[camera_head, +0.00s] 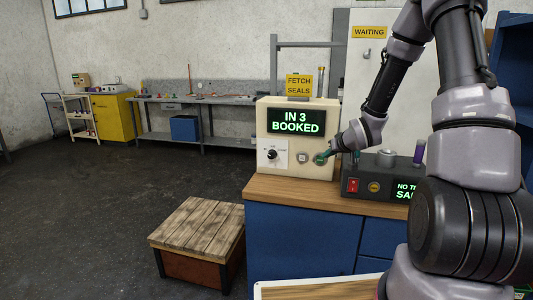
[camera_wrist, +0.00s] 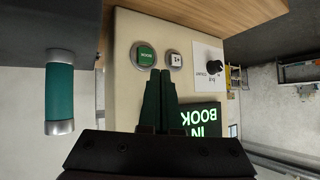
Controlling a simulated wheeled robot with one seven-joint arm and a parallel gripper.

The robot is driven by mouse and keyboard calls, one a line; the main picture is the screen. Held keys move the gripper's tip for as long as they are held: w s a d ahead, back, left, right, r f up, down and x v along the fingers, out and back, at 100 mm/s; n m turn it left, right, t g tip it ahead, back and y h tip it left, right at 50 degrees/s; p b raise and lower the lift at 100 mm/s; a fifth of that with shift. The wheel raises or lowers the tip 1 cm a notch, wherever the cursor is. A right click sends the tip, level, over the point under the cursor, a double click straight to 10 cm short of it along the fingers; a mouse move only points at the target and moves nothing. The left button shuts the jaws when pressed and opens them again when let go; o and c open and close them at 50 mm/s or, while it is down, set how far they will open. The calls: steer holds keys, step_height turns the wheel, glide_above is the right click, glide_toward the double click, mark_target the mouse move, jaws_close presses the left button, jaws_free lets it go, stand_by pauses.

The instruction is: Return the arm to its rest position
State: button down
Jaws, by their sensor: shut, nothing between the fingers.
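My gripper (camera_head: 327,155) is at the front of a cream control box (camera_head: 264,137), its green fingers shut with nothing between them. In the wrist view my gripper (camera_wrist: 160,73) points at the box face, with its tips just beside a green button (camera_wrist: 146,55) and a white "+1" button (camera_wrist: 174,59). I cannot tell whether the tips touch the face. The box display (camera_head: 296,122) reads "IN 3 BOOKED". My arm reaches in from the right of the head view.
The box stands on a wood-topped blue cabinet (camera_head: 300,240). A black device (camera_head: 378,186) with a red switch is close to its right. A green cylinder (camera_wrist: 60,90) shows at left in the wrist view. A wooden crate (camera_head: 200,228) stands on the floor; open floor lies left.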

steer(key=s+d+r+m+g+h, duration=0.1)
steer(key=s+r, duration=0.6)
steer(key=r, duration=0.2)
steer(key=s+r+m+g+h, duration=0.1)
steer(key=s+r+m+h, duration=0.1)
steer(key=s+r, duration=0.55)
steer(key=s+a+r+y, duration=0.1)
steer(key=s+r, duration=0.2)
steer(key=s, duration=0.3)
steer(key=s+a+r+m+g, duration=0.1)
steer(key=s+r, duration=0.2)
steer(key=s, duration=0.3)
steer(key=s+a+r+m+y, duration=0.1)
steer(key=s+a+r, duration=0.1)
steer(key=s, duration=0.4)
steer(key=shift+s+r+y, duration=0.3)
steer(key=shift+s+r, duration=0.1)
steer(key=shift+r, duration=0.2)
